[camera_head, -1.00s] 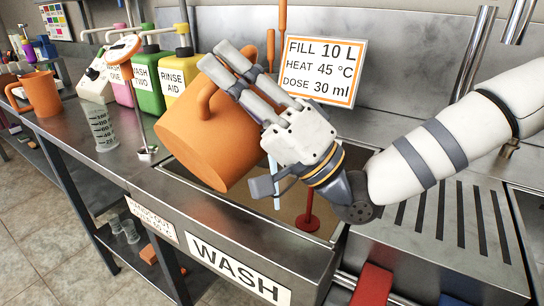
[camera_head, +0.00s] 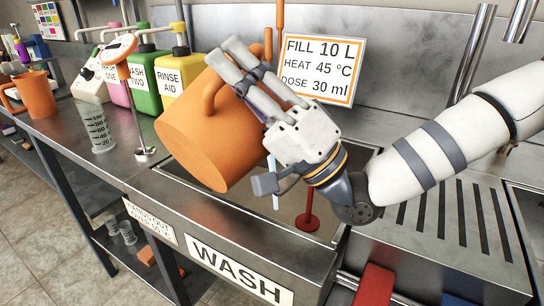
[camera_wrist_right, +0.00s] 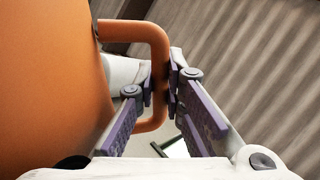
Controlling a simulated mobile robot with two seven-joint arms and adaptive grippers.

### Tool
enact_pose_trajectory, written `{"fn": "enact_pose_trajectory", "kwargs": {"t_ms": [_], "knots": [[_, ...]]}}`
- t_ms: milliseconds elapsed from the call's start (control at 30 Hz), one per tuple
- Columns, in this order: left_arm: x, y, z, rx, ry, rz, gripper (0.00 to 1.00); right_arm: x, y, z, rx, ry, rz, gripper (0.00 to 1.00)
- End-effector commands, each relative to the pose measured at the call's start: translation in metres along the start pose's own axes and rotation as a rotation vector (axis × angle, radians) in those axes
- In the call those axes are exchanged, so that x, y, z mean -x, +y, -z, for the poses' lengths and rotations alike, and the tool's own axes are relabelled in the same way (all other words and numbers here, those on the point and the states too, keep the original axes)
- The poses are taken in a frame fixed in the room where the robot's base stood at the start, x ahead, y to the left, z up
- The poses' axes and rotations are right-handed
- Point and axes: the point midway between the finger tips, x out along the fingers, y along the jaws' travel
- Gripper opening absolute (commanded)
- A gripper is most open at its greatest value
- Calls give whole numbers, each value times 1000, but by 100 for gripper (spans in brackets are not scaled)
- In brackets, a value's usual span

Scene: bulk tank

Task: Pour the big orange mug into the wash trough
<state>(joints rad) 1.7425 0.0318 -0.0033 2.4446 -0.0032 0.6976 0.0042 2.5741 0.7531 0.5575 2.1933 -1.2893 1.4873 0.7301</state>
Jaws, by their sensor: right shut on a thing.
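The big orange mug (camera_head: 212,132) is held tilted above the left part of the wash trough (camera_head: 245,217), which has a WASH label on its front. Its base faces down toward the front and its mouth is out of sight, so its contents cannot be seen. My right gripper (camera_head: 247,68) is shut on the mug's handle. In the right wrist view the fingers (camera_wrist_right: 160,95) close on both sides of the orange handle (camera_wrist_right: 158,60), with the mug body (camera_wrist_right: 50,75) at left. My left gripper is not in view.
A smaller orange mug (camera_head: 38,96), a measuring cylinder (camera_head: 97,128) and several labelled bottles, such as the yellow one (camera_head: 178,79), stand on the counter at left. A dosing sign (camera_head: 320,69) stands behind the trough. A ribbed drainboard (camera_head: 450,225) lies at right.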

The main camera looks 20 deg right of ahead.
Motion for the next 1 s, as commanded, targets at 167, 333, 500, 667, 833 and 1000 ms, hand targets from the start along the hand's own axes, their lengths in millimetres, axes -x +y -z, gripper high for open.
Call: {"fn": "enact_pose_trajectory", "kwargs": {"t_ms": [167,333,500,667,833,1000], "knots": [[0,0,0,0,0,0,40,1,-2,2,-8,10,5,0],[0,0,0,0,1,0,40,2,-3,4,-15,17,7,0],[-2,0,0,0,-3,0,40,3,0,4,-24,26,9,0],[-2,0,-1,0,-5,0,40,4,1,5,-31,34,11,0],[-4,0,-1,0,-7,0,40,4,2,6,-37,41,12,0],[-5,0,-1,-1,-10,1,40,5,4,7,-44,49,14,0]]}}
